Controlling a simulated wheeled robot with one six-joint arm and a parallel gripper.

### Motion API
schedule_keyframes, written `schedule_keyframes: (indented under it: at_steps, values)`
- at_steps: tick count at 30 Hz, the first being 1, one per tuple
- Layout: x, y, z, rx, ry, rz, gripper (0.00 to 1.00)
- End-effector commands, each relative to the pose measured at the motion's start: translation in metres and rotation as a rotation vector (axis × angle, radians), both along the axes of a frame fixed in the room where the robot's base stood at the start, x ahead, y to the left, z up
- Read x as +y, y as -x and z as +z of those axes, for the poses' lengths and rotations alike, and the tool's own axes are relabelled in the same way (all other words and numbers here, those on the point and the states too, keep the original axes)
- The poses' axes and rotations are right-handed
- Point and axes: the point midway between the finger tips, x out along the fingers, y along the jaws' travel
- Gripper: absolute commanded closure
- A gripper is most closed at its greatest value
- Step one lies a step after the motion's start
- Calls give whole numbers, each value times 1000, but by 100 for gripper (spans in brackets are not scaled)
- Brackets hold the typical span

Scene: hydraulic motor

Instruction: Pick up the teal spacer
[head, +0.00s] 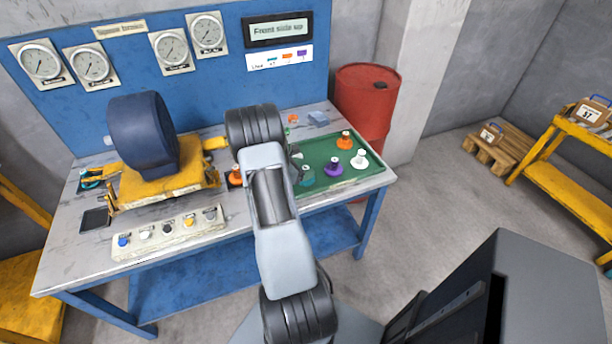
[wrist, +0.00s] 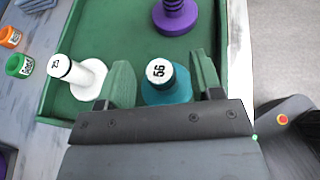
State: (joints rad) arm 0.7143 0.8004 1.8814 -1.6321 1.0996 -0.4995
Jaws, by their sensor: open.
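My gripper (wrist: 165,78) is open, with one green finger on each side of the spacer. I cannot tell whether either finger touches it. The lower part of the spacer is hidden by the gripper body. In the head view the teal spacer (head: 306,176) shows at the tray's near left, just right of my arm, which hides most of the gripper.
A white spacer (wrist: 78,76) stands close beside the left finger, and a purple one (wrist: 175,16) stands beyond. An orange spacer (head: 344,141) and another white one (head: 360,159) are farther right on the tray. A dark blue motor (head: 143,135) on a yellow stand occupies the table's left.

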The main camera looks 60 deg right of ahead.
Motion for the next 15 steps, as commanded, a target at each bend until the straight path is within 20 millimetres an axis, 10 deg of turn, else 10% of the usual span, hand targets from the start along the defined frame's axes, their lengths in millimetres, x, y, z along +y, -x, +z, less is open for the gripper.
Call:
schedule_keyframes:
  at_steps: [15]
  values:
    - [-8, 4, -4, 0, 0, 0, 52]
